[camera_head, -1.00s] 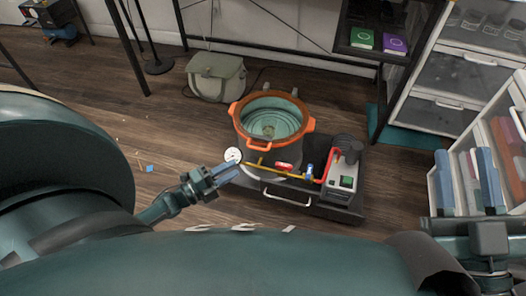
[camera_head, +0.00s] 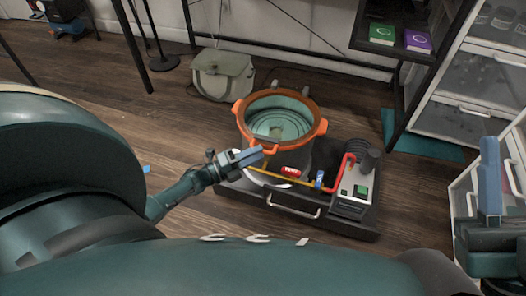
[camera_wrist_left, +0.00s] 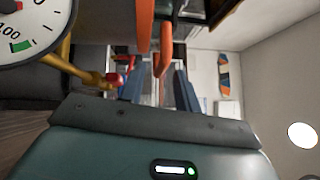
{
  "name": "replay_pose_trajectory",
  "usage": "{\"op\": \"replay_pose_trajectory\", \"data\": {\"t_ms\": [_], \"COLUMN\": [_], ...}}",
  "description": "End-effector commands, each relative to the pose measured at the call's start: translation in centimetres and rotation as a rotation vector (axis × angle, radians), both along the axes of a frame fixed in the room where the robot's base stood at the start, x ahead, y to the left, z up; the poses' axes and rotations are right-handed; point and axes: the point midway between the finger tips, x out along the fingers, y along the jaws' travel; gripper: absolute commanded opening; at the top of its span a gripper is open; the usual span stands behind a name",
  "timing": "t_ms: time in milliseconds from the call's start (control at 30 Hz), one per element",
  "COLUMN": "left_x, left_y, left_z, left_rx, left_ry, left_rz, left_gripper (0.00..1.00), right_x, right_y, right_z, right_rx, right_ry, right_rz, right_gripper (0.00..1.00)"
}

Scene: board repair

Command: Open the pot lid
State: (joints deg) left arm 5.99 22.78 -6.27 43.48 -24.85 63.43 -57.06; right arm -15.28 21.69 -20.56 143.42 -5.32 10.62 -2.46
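The pot (camera_head: 310,155) stands on a dark base. Its lid has an orange rim (camera_head: 316,133) with side handles and a clear teal-looking centre; it sits level on the pot. My left gripper (camera_head: 258,154) is at the lid's front-left, by the front orange handle (camera_head: 270,149). In the left wrist view its two blue fingers (camera_wrist_left: 158,90) are spread apart, with an orange handle (camera_wrist_left: 163,50) showing between and beyond them. I cannot tell whether they touch it. My right gripper (camera_head: 489,175) is at the far right, away from the pot, its finger gap hidden.
A pump (camera_head: 355,185) with red and yellow piping stands right of the pot. A pressure gauge (camera_wrist_left: 28,28) is close beside the left gripper. A drawer cabinet (camera_head: 455,110) stands at right, a bag (camera_head: 222,76) behind on the floor. Floor at left is clear.

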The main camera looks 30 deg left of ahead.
Motion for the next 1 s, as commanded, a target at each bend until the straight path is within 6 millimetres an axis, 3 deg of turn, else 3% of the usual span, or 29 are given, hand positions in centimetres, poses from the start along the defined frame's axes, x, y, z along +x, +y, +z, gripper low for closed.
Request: {"op": "replay_pose_trajectory", "data": {"t_ms": [200,567,1000], "left_x": [2.2,2.6,2.5], "left_y": [-1.3,-1.6,-1.6], "left_z": [0.3,0.4,0.4], "left_rx": [0.000,0.000,0.000], "left_ry": [0.000,0.000,0.000], "left_rz": [0.001,0.001,0.000], "left_gripper": [0.32,0.32,0.00], "right_x": [-0.2,-0.3,-0.3], "right_y": [0.0,-0.1,-0.1], "right_z": [0.5,0.6,0.6], "right_rx": [-0.002,-0.004,-0.004], "right_ry": [-0.045,-0.056,-0.055], "right_rz": [0.001,0.001,0.001], "right_gripper": [0.36,0.36,0.36]}}
